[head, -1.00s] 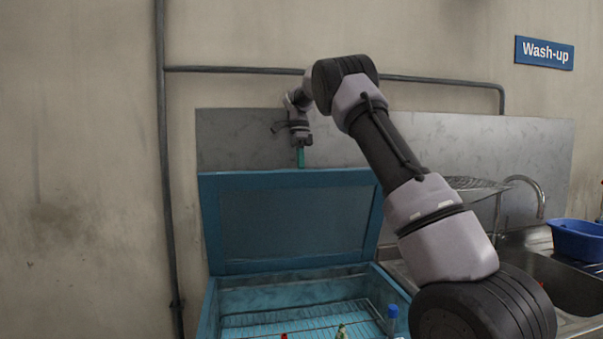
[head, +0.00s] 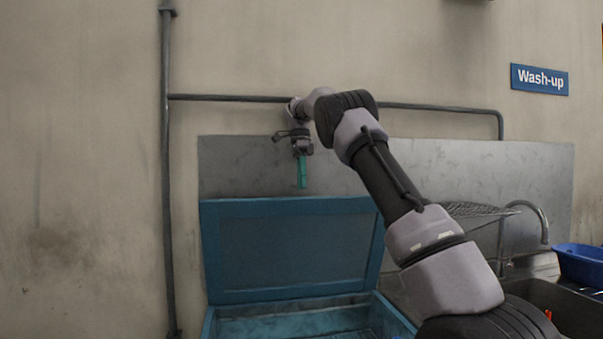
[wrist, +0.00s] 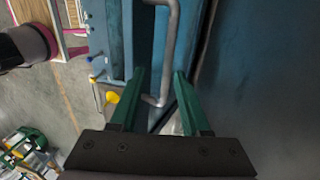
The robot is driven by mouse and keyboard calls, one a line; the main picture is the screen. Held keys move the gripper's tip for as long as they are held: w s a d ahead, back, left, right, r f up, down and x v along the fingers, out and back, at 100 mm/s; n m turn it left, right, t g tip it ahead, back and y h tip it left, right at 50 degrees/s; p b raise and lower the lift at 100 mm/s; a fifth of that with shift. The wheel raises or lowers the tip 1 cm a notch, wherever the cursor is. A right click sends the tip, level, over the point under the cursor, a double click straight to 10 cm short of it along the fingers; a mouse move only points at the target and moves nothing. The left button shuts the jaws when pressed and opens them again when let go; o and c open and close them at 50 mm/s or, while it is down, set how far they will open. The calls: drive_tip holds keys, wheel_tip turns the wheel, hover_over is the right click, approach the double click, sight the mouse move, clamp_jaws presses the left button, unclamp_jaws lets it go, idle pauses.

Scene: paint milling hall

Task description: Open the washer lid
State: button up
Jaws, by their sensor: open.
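The blue washer lid (head: 296,247) stands raised and leaning back above the blue washer body (head: 290,325) in the head view. My gripper (head: 302,186) is just above the lid's top edge, its green fingers pointing down. In the wrist view my gripper (wrist: 160,75) has its two green fingers spread apart, with nothing clamped between them. A grey bar handle (wrist: 171,50) on a blue surface shows just beyond and between the fingertips. I cannot tell whether a finger touches it. Most of the washer's inside is below the head view.
A metal splash panel (head: 450,165) and a wall pipe (head: 230,98) are behind my arm. A sink tap (head: 535,215) and a blue basin (head: 580,265) are at the right.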

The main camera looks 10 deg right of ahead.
drive_tip(key=shift+r, duration=1.95)
